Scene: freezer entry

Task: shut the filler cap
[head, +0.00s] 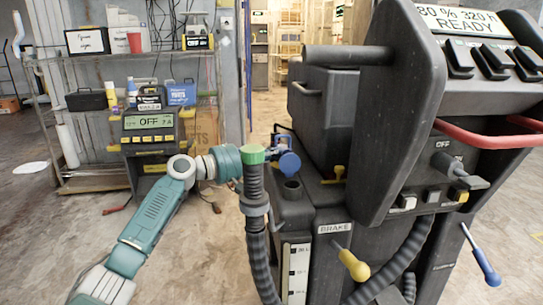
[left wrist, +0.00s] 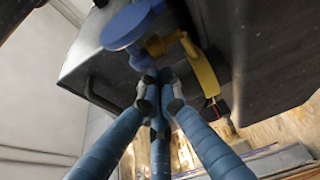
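The blue filler cap (head: 289,163) stands raised above the dark filler neck (head: 291,190) on top of the machine, so it is open. In the left wrist view the cap (left wrist: 125,27) is a blue disc just beyond my fingertips. My left gripper (head: 280,143) is beside the cap, partly hidden behind a green-topped post. Its blue fingers (left wrist: 158,82) converge with their dark tips together, and I see nothing clearly held between them. Whether the tips touch the cap is unclear. My right gripper is out of view.
The green-topped post (head: 253,154) with a corrugated hose stands in front of my left wrist. A yellow lever (head: 335,175) sits right of the neck; a yellow part (left wrist: 203,68) is close to my fingertips. The machine's tall dark panel (head: 385,110) blocks the right.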

